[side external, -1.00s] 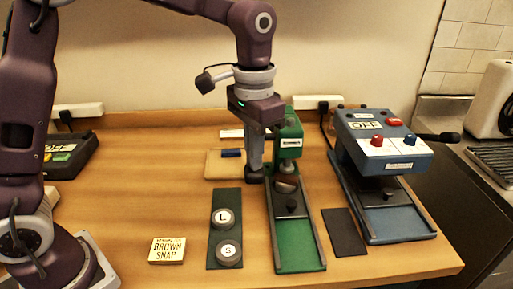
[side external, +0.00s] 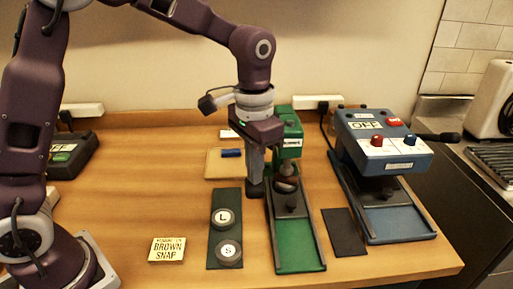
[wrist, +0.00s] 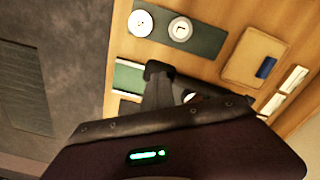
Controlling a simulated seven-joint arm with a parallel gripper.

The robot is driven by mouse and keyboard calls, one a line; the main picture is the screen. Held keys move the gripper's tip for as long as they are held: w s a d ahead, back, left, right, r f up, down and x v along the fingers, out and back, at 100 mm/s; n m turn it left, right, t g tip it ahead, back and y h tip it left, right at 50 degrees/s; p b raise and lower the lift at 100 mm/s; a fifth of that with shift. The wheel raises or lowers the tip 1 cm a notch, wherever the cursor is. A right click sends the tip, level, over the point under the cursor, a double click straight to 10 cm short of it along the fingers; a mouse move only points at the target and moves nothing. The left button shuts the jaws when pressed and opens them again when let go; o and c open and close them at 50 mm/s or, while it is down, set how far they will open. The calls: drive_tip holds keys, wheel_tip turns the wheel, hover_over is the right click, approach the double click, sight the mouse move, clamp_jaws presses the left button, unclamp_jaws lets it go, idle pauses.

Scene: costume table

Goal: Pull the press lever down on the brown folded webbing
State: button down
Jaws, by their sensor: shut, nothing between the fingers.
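The green press (side external: 290,148) stands at the centre of the table with its long green track (side external: 297,245) running toward the camera. A small brownish piece, perhaps the folded webbing (side external: 287,185), sits under its ram, partly hidden by the ram. My gripper (side external: 256,189) is shut and empty, pointing down just left of the press, low beside the ram. I cannot tell whether it touches the press. The press lever is not clearly visible. In the wrist view my fingertips (wrist: 160,70) show dark in front of the green track (wrist: 128,76).
A dark green strip holds round pieces marked L (side external: 222,218) and S (side external: 229,250) left of the press. A card reading BROWN SNAP (side external: 167,249) lies farther left. A blue machine (side external: 384,140) with knobs stands right. A tan board (side external: 224,166) lies behind.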

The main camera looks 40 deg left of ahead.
drive_tip(key=shift+a+f, duration=0.1)
drive_tip(key=shift+f, duration=0.9)
drive_tip(key=shift+w+a+f, duration=0.15)
drive_tip(key=shift+f, duration=0.5)
drive_tip(key=shift+w+a+f, duration=0.1)
drive_tip(key=shift+w+f, duration=0.05)
drive_tip(key=shift+f, duration=0.5)
drive_tip(key=shift+w+a+f, duration=0.15)
drive_tip(key=shift+f, duration=0.45)
wheel_tip(320, 180, up, 14)
drive_tip(key=s+a+r+n+t, duration=0.1)
drive_tip(key=s+a+r+t, duration=0.3)
drive_tip(key=s, duration=0.6)
drive_tip(key=s+a+f+n, duration=0.1)
drive_tip(key=s+f, duration=0.1)
drive_tip(key=s, duration=0.4)
drive_tip(key=s+a+f+n+t, duration=0.1)
drive_tip(key=s+a, duration=0.1)
drive_tip(key=s, duration=0.4)
drive_tip(key=shift+s+a+f+t, duration=0.3)
drive_tip(key=shift+f, duration=0.1)
